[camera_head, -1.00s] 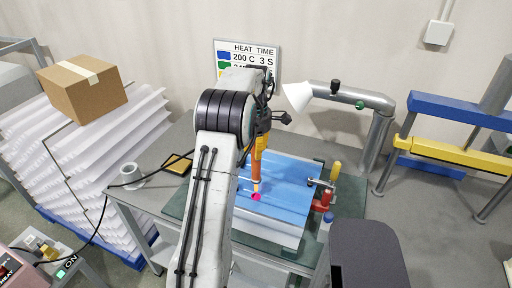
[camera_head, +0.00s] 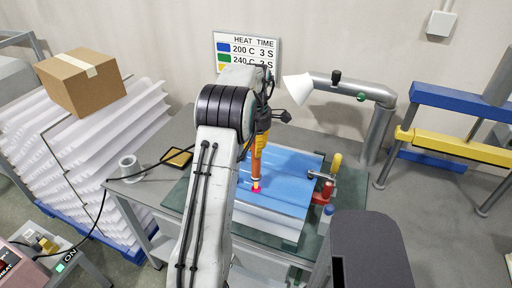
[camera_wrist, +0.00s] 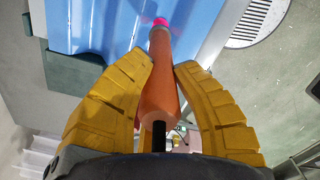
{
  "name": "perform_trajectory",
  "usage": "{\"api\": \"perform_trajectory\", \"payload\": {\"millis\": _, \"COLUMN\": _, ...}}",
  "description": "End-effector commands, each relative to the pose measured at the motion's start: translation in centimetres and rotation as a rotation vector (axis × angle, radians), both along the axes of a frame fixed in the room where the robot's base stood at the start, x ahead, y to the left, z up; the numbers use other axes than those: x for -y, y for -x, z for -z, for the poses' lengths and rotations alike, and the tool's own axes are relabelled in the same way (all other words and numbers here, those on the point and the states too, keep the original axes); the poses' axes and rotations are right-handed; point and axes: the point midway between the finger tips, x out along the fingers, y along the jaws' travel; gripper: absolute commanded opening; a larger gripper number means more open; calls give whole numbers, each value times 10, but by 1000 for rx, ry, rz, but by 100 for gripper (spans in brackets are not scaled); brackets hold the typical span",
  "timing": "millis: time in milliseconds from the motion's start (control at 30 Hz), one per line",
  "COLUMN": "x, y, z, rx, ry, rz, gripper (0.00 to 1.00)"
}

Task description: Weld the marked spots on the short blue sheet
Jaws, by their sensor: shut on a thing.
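My gripper (camera_wrist: 163,66) has yellow fingers and is shut on an orange welding tool (camera_wrist: 158,80) with a black cable end. In the head view my gripper (camera_head: 262,138) holds the tool (camera_head: 257,158) nearly upright over the blue corrugated sheet (camera_head: 285,185). The tool's tip is at a pink spot (camera_head: 256,187) near the sheet's front left. The tip looks bright pink in the wrist view; whether it touches cannot be told. My arm hides the sheet's left part, and other marks are not visible.
A sign (camera_head: 247,50) behind lists blue with 200 C 3 S. A clamp with a red handle (camera_head: 323,192) holds the sheet's right edge. A lamp-like cone arm (camera_head: 300,88) stands behind. A cardboard box (camera_head: 84,85) sits on stacked white sheets (camera_head: 75,145).

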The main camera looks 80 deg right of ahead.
Motion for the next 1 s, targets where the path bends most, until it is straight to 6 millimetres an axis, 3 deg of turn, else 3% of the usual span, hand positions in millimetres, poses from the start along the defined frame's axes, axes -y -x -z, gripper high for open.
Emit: {"api": "perform_trajectory", "payload": {"millis": 1000, "x": 0, "y": 0, "z": 9, "rx": 0, "ry": 1, "rz": 0, "gripper": 0}}
